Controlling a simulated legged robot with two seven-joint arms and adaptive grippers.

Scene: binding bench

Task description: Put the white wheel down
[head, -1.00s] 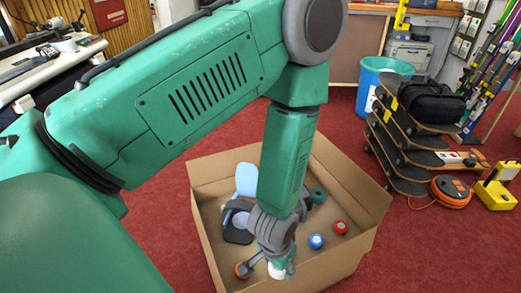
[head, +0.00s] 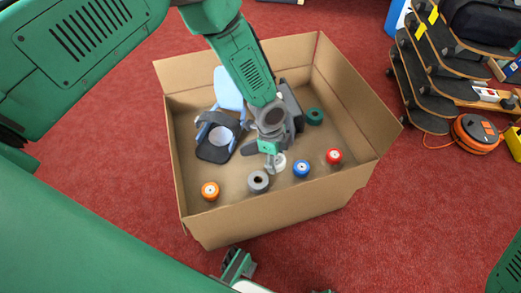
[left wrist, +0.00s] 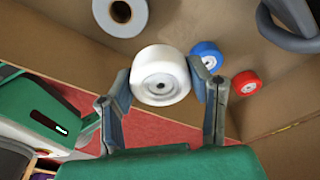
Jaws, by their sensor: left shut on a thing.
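My left gripper (head: 274,163) is inside the cardboard box and points down. It is shut on the white wheel (head: 279,163). In the left wrist view the white wheel (left wrist: 160,75) sits between the two fingers (left wrist: 160,88), its round face with the hub toward the camera. The wheel is low in the box, between the grey wheel (head: 259,182) and the blue wheel (head: 302,168). I cannot tell whether it touches the box floor. The gripper partly covers it in the head view.
The open cardboard box (head: 278,217) also holds an orange wheel (head: 210,190), a red wheel (head: 334,156), a dark green wheel (head: 314,116), and blue and dark gear (head: 217,140) at left. Bare floor shows between the wheels. Skateboards (head: 425,85) and an orange reel (head: 477,136) stand outside at right.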

